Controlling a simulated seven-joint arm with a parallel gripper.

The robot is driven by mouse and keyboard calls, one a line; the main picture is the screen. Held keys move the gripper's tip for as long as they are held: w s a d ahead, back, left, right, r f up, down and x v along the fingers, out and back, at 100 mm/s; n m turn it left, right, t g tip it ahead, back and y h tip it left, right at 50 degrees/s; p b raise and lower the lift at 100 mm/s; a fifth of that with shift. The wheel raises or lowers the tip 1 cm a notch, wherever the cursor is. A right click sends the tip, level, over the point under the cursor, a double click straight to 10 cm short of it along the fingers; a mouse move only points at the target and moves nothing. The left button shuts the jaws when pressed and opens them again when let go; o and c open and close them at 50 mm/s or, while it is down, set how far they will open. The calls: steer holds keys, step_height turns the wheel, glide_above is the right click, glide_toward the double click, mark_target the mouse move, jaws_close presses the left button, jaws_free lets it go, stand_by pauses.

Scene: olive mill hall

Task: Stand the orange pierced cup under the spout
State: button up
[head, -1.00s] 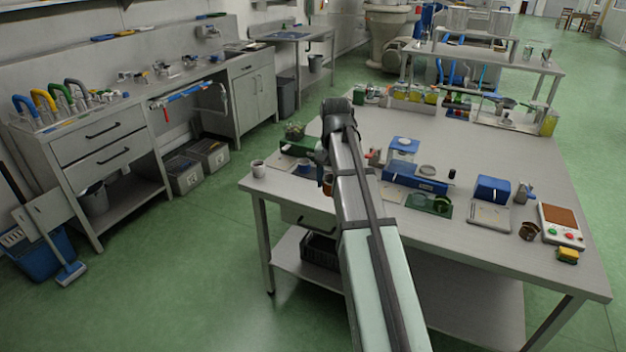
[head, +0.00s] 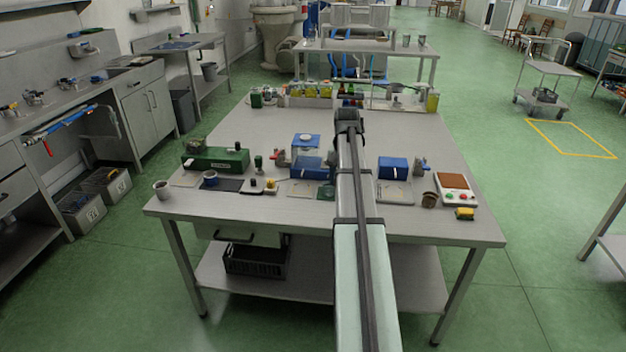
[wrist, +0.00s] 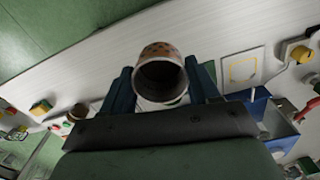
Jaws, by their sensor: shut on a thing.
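My gripper (wrist: 163,82) is shut on the orange pierced cup (wrist: 160,50), a brownish-orange cup with small dark holes. In the wrist view its dark, open mouth faces the camera between the two fingers. In the head view my arm hides the gripper and the cup, over the middle of the table. One blue box (head: 393,168) has a tap-like fitting (head: 421,164) at its right. Another blue box (head: 306,167) has a grey and red fitting (head: 281,160) at its left. I cannot tell which fitting is the spout.
A brown cup (head: 429,200), yellow block (head: 465,214) and button panel (head: 455,187) stand at the table's right. Bottles (head: 310,91) line the back. The table's middle rear is clear.

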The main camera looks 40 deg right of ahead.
steer(key=s+d+f+n, duration=0.1)
steer(key=d+f, duration=0.1)
steer(key=d, duration=1)
steer(key=s+d+f+n, duration=0.1)
steer(key=s+d+f, duration=0.1)
steer(key=d, duration=1)
steer(key=shift+s+d+f, duration=0.15)
steer(key=shift+d+f, duration=0.2)
steer(key=shift+f, duration=0.45)
steer(key=shift+f, duration=0.15)
steer(key=shift+f, duration=2.6)
steer(key=shift+d+f, duration=0.1)
steer(key=shift+f, duration=0.2)
steer(key=shift+w+d, duration=0.95)
steer(key=shift+w, duration=0.15)
